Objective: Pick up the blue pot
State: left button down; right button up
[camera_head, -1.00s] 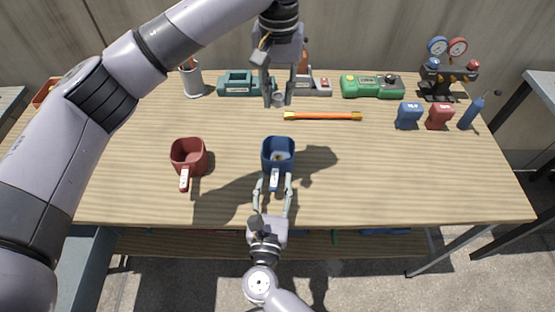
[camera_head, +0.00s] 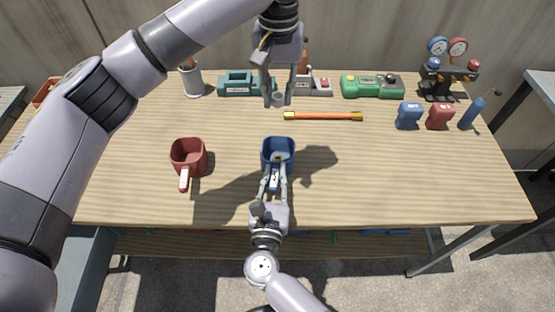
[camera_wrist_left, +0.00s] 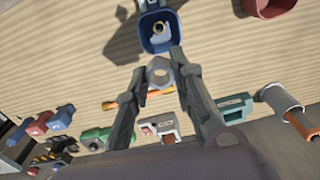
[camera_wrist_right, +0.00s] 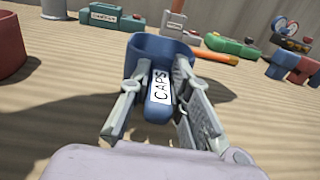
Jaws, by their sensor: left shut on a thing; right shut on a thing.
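The blue pot (camera_head: 278,143) stands upright on the wooden table in front of me, its handle toward me. The handle carries a white label reading CAPS (camera_wrist_right: 161,86). Small pale and brass-coloured items lie inside the pot (camera_wrist_left: 158,31). My right gripper (camera_head: 273,182) is shut on the pot's handle, one finger on each side, as the right wrist view (camera_wrist_right: 155,95) shows. My left gripper (camera_head: 278,98) hangs above the table beyond the pot. It is shut on a grey hexagonal nut (camera_wrist_left: 160,72).
A red pot (camera_head: 188,156) stands to the left. An orange stick (camera_head: 322,115) lies behind the blue pot. Along the back are a green case (camera_head: 372,86), a teal case (camera_head: 238,83) and gauges (camera_head: 447,47). Blue (camera_head: 408,115) and red (camera_head: 439,115) blocks stand right. The table's right front is clear.

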grip_shut()
jog(key=shift+r, duration=0.15)
jog(key=shift+r, duration=1.65)
jog(key=s+a, duration=0.2)
jog(key=s, duration=1.5)
jog(key=w, duration=0.5)
jog(key=w+d+r, duration=0.1)
jog(key=w, duration=0.5)
jog(key=w+d, duration=0.1)
jog(key=w, duration=0.5)
jog(key=shift+r, duration=0.2)
jog(key=shift+w+f, duration=0.1)
jog(key=shift+f, duration=2)
jog(key=shift+f, duration=0.4)
jog(key=o, duration=0.8)
grip_release()
